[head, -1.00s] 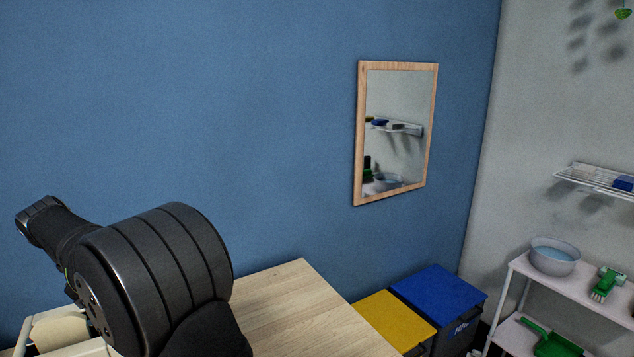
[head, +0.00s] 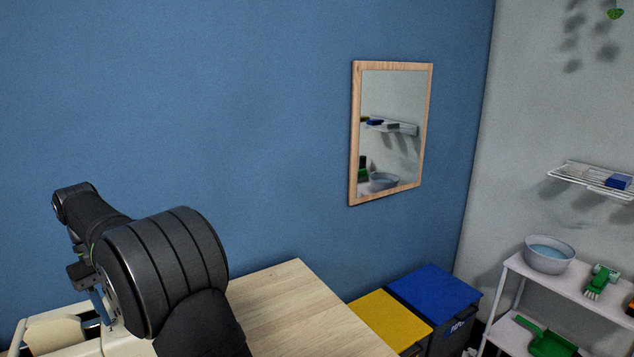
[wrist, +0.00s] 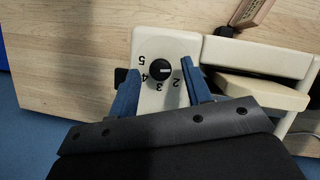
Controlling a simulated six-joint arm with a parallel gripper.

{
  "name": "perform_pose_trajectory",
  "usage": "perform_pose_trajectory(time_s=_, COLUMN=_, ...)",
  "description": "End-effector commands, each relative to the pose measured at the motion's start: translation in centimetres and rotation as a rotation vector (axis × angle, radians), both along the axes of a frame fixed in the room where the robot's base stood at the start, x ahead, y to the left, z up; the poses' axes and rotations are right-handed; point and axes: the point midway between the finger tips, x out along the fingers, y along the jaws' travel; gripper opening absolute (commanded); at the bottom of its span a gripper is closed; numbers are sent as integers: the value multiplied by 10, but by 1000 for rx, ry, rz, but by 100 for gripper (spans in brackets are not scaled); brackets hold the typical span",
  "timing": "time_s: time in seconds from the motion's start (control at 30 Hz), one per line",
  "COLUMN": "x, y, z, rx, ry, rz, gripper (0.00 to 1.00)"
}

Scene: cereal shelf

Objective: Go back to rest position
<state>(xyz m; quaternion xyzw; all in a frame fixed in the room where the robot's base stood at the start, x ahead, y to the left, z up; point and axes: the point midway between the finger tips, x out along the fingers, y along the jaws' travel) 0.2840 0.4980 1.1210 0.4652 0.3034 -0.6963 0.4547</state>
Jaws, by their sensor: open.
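My gripper (wrist: 160,72) has two blue fingers, spread apart with nothing held between them. In the wrist view they are on either side of the end of a cream appliance (wrist: 185,45), where a black dial (wrist: 160,70) and printed numbers show. I cannot tell whether the fingers touch the appliance. In the head view, part of my gripper (head: 103,308) shows at the lower left near the cream appliance (head: 55,338), partly hidden by my arm.
The wooden tabletop (head: 290,310) is clear right of my arm. Bins with yellow (head: 388,318) and blue (head: 434,292) lids stand beyond it. A framed mirror (head: 392,130) hangs on the wall. A white shelf unit (head: 575,287) with a grey basin (head: 549,255) stands at right.

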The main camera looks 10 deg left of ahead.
Motion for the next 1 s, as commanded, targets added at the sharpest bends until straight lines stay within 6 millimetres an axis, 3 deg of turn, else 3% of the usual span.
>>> perform_pose_trajectory(time_s=0.7, x=5, y=-5, z=0, rx=0, ry=0, rz=-647, gripper=45)
perform_pose_trajectory(time_s=1.0, x=5, y=-5, z=1, rx=0, ry=0, rz=-790, gripper=45)
